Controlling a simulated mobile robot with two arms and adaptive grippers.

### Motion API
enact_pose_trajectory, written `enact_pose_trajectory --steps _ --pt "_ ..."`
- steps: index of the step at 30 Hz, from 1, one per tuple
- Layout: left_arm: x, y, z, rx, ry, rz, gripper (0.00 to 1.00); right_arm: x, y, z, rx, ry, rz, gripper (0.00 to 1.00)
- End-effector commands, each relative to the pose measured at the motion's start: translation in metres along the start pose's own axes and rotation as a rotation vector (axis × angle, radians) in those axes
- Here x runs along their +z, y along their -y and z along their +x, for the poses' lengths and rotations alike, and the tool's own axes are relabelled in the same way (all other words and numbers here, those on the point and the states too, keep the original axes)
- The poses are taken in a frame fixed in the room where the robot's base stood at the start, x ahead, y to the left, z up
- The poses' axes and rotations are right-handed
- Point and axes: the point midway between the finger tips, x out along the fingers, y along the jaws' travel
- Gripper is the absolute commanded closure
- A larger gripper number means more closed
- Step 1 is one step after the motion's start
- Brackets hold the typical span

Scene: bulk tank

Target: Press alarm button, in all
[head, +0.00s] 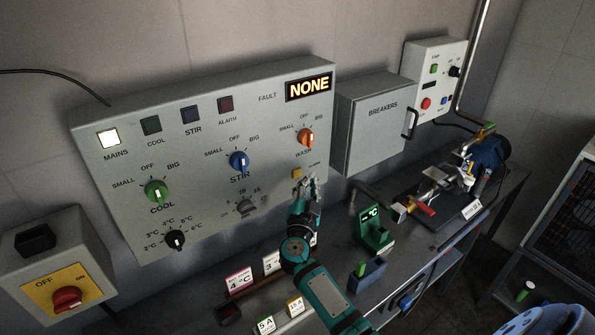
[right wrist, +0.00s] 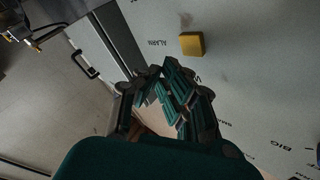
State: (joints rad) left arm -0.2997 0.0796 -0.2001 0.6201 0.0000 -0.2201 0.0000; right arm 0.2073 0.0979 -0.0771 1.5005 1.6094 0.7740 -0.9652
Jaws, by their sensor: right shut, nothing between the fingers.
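The yellow square alarm button (head: 296,173) is on the lower right of the grey control panel (head: 110,185), beside the ALARM lettering. The button shows whole in the right wrist view (right wrist: 192,44), beyond the fingertips. My right gripper (head: 311,184) is just right of and below the button in the head view. In the right wrist view its fingers (right wrist: 172,82) are shut and empty, and a gap in the picture separates them from the button. The FAULT display (head: 309,87) reads NONE. The ALARM lamp (head: 226,104) is dark.
A green, a blue and an orange knob (head: 305,138) are on the panel; the orange one is above the button. The breakers box (head: 375,125) juts out right of the panel. Below, the bench holds label cards (head: 239,279) and a green thermometer unit (head: 374,231).

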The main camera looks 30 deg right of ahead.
Motion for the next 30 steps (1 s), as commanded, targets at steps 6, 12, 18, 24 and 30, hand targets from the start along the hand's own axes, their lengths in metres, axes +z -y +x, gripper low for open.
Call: enact_pose_trajectory --steps 6,12,18,24,30 --pt "-0.002 0.0 -0.019 0.0 0.0 0.0 0.6 -0.014 -0.01 -0.015 0.001 0.001 -0.003 1.0" --pt "-0.002 0.0 -0.024 0.0 0.0 0.0 0.6 -0.018 -0.016 -0.023 0.0 0.0 -0.001 1.0" --pt "-0.002 0.0 -0.023 0.0 0.0 0.0 0.6 -0.018 -0.017 -0.023 -0.001 -0.001 0.0 1.0" --pt "-0.002 0.0 -0.023 0.0 0.0 0.0 0.6 -0.018 -0.017 -0.023 -0.001 -0.001 -0.001 1.0" --pt "-0.002 0.0 -0.023 0.0 0.0 0.0 0.6 -0.018 -0.017 -0.023 -0.001 -0.001 -0.001 1.0"
